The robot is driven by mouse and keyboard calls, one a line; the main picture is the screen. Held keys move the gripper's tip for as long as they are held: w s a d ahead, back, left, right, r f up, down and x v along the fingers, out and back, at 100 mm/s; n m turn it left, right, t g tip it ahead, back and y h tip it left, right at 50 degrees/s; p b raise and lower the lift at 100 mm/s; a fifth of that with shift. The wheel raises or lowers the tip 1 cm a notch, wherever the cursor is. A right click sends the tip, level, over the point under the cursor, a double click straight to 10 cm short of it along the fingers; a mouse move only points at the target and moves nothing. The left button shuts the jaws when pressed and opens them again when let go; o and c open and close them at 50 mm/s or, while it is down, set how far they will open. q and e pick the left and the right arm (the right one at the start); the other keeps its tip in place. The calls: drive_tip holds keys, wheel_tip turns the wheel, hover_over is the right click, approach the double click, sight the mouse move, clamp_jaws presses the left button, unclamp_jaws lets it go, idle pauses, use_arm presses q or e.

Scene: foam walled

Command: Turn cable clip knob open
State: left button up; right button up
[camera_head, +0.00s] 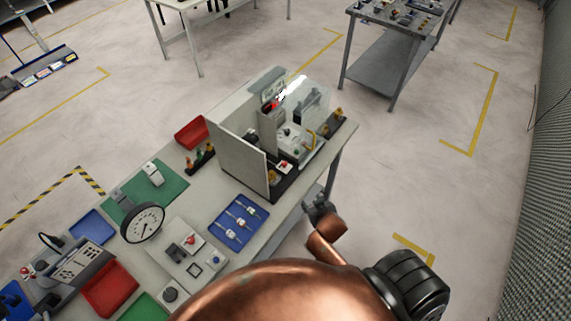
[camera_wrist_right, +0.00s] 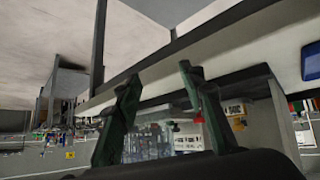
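A walled station stands at the far right end of the bench, with a grey-white panel (camera_head: 237,158) on its near left side. Inside it are a small white block with a red knob (camera_head: 285,164), a clear-walled unit (camera_head: 311,104) and a yellow cable (camera_head: 311,139). I cannot tell which knob belongs to the cable clip. My right gripper (camera_head: 319,207) is beside the bench's right edge, apart from the station. In the right wrist view its two dark green fingers (camera_wrist_right: 158,78) are spread with nothing gripped between them. My left gripper is out of view.
A blue tray (camera_head: 238,222), a round dial gauge (camera_head: 142,223) and a red tray (camera_head: 110,289) are on the bench. Open floor (camera_head: 385,165) lies to the right.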

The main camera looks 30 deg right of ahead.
sight(284, 163)
drive_tip(key=w+r+t, duration=0.1)
drive_tip(key=w, duration=0.4)
drive_tip(key=w+a+r+t, duration=0.1)
drive_tip(key=w+r+t, duration=0.1)
drive_tip(key=w, duration=0.4)
drive_tip(key=w+r+t, duration=0.1)
drive_tip(key=w, duration=0.5)
drive_tip(key=shift+w+a+r+t+y, duration=0.2)
drive_tip(key=shift+w+r+t+y, duration=0.05)
drive_tip(key=shift+r+t+y, duration=0.15)
drive_tip(key=shift+w+d+f, duration=0.1)
drive_tip(key=shift+w+f, duration=0.2)
drive_tip(key=shift+w, duration=0.3)
drive_tip(key=shift+c, duration=0.4)
clamp_jaws()
